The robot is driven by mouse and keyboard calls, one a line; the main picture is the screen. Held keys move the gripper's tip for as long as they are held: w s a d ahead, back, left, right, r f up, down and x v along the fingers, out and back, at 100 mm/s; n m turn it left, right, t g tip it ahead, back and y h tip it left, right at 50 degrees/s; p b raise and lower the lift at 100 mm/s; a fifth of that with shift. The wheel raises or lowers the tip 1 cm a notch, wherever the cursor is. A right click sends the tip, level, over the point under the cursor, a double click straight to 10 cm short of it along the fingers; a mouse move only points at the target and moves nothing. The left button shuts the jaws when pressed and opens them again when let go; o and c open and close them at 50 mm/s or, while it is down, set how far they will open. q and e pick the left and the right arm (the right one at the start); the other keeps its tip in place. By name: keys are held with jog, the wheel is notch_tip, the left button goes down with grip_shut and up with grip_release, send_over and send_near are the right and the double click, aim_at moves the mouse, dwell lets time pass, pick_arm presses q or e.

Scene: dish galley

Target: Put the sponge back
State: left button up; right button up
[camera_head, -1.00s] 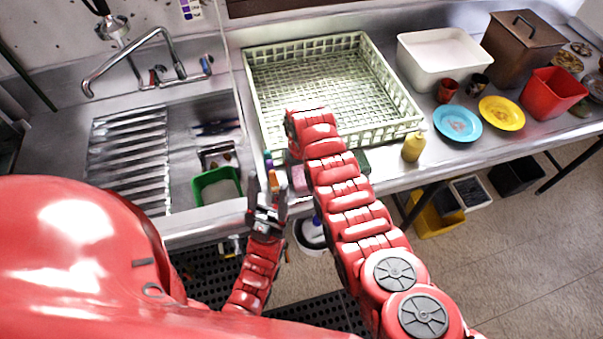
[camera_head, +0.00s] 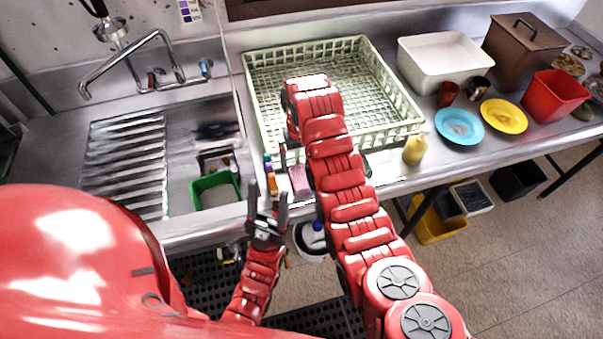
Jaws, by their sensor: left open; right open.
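A pink block that looks like the sponge (camera_head: 299,180) lies on the steel counter in front of the pale dish rack, beside a row of small coloured items (camera_head: 270,174). My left gripper (camera_head: 268,208) is open and empty, with its fingers pointing up at the counter's front edge, a little left of and below the pink block. My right gripper (camera_head: 291,154) hangs down from its wrist just above and behind the pink block, apart from it as far as I can tell. It is open, mostly hidden by its own arm. A green tray (camera_head: 214,206) sits at the sink's right.
The pale dish rack (camera_head: 400,136) fills the middle of the counter. The sink tap (camera_head: 140,65) is at the left. A white bucket (camera_head: 312,250) stands below the counter.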

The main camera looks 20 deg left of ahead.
notch_tip(320, 180, up, 4)
jog(key=p, duration=0.3)
jog(key=shift+f, duration=0.1)
dwell(0.4)
